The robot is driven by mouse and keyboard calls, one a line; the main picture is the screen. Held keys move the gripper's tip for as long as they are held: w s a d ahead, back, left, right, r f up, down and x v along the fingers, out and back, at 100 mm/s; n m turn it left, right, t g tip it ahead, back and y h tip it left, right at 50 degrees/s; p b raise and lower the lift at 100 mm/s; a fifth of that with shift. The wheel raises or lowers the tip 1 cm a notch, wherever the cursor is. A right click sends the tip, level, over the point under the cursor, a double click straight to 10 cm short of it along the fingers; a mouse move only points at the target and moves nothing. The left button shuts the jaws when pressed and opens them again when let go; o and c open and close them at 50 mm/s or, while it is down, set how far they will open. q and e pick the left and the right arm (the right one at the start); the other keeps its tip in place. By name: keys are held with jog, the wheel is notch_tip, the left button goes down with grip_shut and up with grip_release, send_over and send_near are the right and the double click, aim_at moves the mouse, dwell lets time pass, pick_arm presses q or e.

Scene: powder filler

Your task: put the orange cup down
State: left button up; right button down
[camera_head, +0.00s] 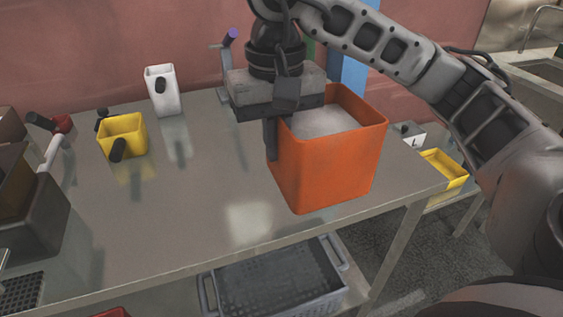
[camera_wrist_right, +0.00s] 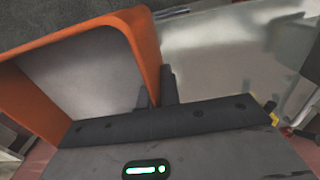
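The orange cup (camera_head: 335,165) is a large square-mouthed container with pale powder inside, upright or nearly so over the right end of the grey table (camera_head: 190,215). Whether its base touches the table or hangs just above it is unclear. My right gripper (camera_head: 283,137) is shut on the cup's left wall, with one dark finger outside it and the other mostly hidden inside. In the right wrist view the cup's orange rim (camera_wrist_right: 140,45) sits between the fingers of the gripper (camera_wrist_right: 157,92). My left gripper is not in view.
A yellow cup (camera_head: 130,132) and a white cup (camera_head: 161,90) stand farther left on the table. Dark equipment (camera_head: 35,215) occupies the left end. A grey crate (camera_head: 280,280) sits below the front edge. The table's middle is clear.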

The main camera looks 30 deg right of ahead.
jog(key=w+d+f, duration=0.1)
jog(key=f, duration=0.1)
jog(key=w+d+f, duration=0.1)
jog(key=w+f, duration=0.1)
jog(key=w+d+f+b, duration=0.1)
jog(key=d+f, duration=0.1)
jog(key=shift+w+d+f, duration=0.1)
jog(key=shift+w, duration=0.1)
jog(key=shift+w+d+f, duration=0.1)
jog(key=shift+f, duration=0.8)
jog(key=shift+w+d+f, duration=0.1)
jog(key=shift+f, duration=0.75)
jog(key=shift+f, duration=0.25)
jog(key=c, duration=1.6)
grip_release()
jog(key=shift+r, duration=0.1)
jog(key=shift+r, duration=0.1)
